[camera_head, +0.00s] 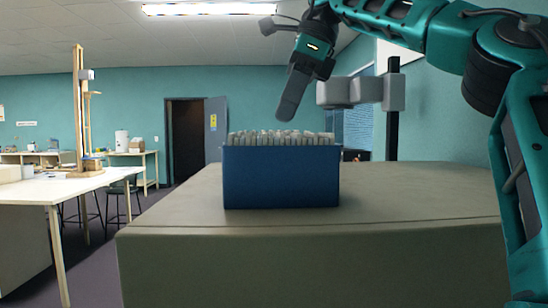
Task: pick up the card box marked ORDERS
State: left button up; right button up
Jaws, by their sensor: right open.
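A blue box (281,178) stands upright on a grey-beige block-like surface (420,205). A row of pale cards (281,138) fills it and shows above its rim. No lettering can be read on the side facing me. My right gripper (289,105) is above the box, open and empty, with a dark finger pointing down. The fingertip appears just above the card tops, and no contact shows. The second finger is not clearly seen. My left gripper is not in view.
The surface is bare around the box. A dark post (393,120) rises behind it on the right. A white table (60,188) with a wooden stand (79,110) is at the left. A dark doorway (186,140) is at the back.

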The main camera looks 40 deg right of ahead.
jog(key=shift+x, duration=4)
jog(key=shift+f, duration=0.2)
jog(key=shift+c, duration=0.3)
jog(key=c, duration=1.2)
